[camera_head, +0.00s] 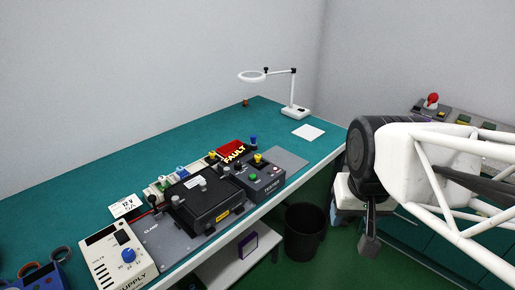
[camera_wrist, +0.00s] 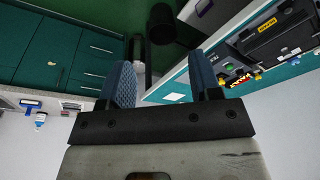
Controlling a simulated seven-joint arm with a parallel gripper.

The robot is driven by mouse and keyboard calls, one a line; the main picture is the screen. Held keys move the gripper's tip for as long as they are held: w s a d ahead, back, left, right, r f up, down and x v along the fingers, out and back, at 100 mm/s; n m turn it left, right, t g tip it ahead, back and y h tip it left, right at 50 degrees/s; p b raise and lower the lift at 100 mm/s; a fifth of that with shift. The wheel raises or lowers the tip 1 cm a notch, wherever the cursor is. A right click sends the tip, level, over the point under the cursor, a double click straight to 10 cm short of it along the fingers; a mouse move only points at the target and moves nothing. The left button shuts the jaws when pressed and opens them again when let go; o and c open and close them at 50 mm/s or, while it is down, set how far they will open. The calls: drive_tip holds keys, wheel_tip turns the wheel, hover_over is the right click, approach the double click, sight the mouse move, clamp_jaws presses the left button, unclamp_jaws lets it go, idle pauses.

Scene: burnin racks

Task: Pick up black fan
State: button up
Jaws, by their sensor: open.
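I cannot clearly make out a black fan in either view. A black box-like unit (camera_head: 204,199) sits on the grey clamp plate (camera_head: 160,236) on the green bench; it shows at the upper right of the wrist view (camera_wrist: 277,38). I cannot tell whether a fan is in it. My gripper (camera_head: 369,238) hangs in the air right of the bench's front edge, away from the unit. In the wrist view my gripper (camera_wrist: 164,78) has its two blue pads wide apart with nothing between them.
A power supply (camera_head: 118,255) stands at the bench's near left. A control box (camera_head: 262,177) and red FAULT sign (camera_head: 232,150) are right of the black unit. A magnifier lamp (camera_head: 294,110) and white card (camera_head: 308,132) are farther back. A black bin (camera_head: 305,232) stands on the floor.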

drive_tip(key=w+a+r+m, duration=0.2)
drive_tip(key=w, duration=0.8)
drive_tip(key=m+g, duration=0.2)
drive_tip(key=m, duration=0.4)
hover_over(259, 156)
drive_tip(key=f, duration=1.2)
drive_tip(key=shift+s+d+f, duration=0.15)
drive_tip(key=shift+d+f, duration=0.05)
drive_tip(key=shift+w+a+f, duration=0.2)
drive_tip(key=shift+w+f, duration=0.1)
drive_tip(key=shift+w, duration=0.05)
drive_tip(key=shift+f, duration=1.3)
